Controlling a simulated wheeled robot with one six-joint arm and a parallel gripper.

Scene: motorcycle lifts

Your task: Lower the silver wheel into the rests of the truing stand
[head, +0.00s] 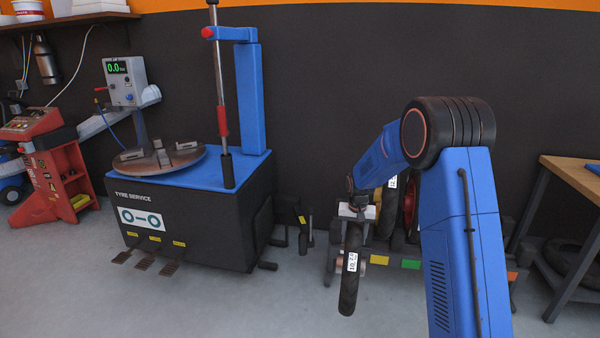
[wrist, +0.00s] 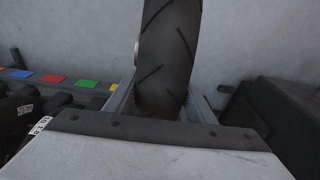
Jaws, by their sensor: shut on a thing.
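My gripper (head: 352,214) is shut on a wheel with a black treaded tyre (head: 349,290). The wheel hangs upright below the gripper, nearly edge-on, with a white label on its tyre. A bit of pale hub shows at its side; the rim colour is hard to tell. In the wrist view the tyre (wrist: 168,55) stands between the two fingers of my gripper (wrist: 160,100). I cannot make out the truing stand or its rests in either view.
A low rack with coloured tags (head: 411,264) stands behind the held wheel, with a red-rimmed wheel (head: 410,205) partly behind my arm. A blue and black tyre machine (head: 190,225) stands at left. A wooden workbench (head: 575,175) is at right. Grey floor in front is clear.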

